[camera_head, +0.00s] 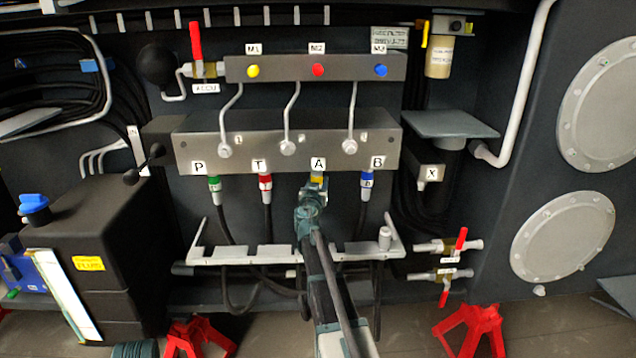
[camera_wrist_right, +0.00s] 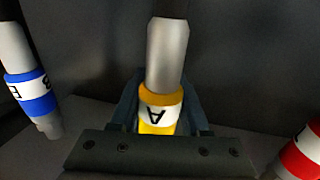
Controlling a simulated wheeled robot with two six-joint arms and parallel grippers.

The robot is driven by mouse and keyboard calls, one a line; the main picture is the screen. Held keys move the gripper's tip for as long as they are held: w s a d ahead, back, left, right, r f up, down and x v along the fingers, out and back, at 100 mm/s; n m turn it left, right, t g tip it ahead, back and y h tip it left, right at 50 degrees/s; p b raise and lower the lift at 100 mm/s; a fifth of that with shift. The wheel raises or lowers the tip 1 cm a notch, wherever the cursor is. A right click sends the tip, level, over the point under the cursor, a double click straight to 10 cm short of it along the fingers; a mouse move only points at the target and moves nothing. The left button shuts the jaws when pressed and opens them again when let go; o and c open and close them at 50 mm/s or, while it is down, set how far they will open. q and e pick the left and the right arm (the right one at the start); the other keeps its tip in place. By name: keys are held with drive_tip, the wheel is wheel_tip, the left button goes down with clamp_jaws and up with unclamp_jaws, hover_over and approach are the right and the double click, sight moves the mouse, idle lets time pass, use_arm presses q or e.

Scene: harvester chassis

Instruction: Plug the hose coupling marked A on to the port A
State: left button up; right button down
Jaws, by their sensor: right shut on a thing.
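The hose coupling A (camera_wrist_right: 160,110) has a yellow and white band with an upside-down letter A in the right wrist view. Its grey metal sleeve (camera_wrist_right: 167,52) leads to a dark hose at the top. My right gripper (camera_wrist_right: 160,112) is shut on it, with fingers on both sides. In the head view my right gripper (camera_head: 312,192) is just below the port label A (camera_head: 318,164), on the grey manifold block (camera_head: 290,143). A bit of yellow (camera_head: 317,179) shows between them. The port mouth is hidden, so I cannot tell whether the coupling is seated. My left gripper is not in view.
The red coupling (camera_head: 265,182) under T and the blue coupling (camera_head: 367,180) under B hang close on either side. A green coupling (camera_head: 214,184) is under P. A grey rail (camera_head: 230,256) runs below, behind my arm.

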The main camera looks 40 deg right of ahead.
drive_tip(key=shift+r+p, duration=0.5)
drive_tip(key=shift+r, duration=0.1)
drive_tip(key=shift+c, duration=1.5)
unclamp_jaws()
drive_tip(key=v, duration=1.4)
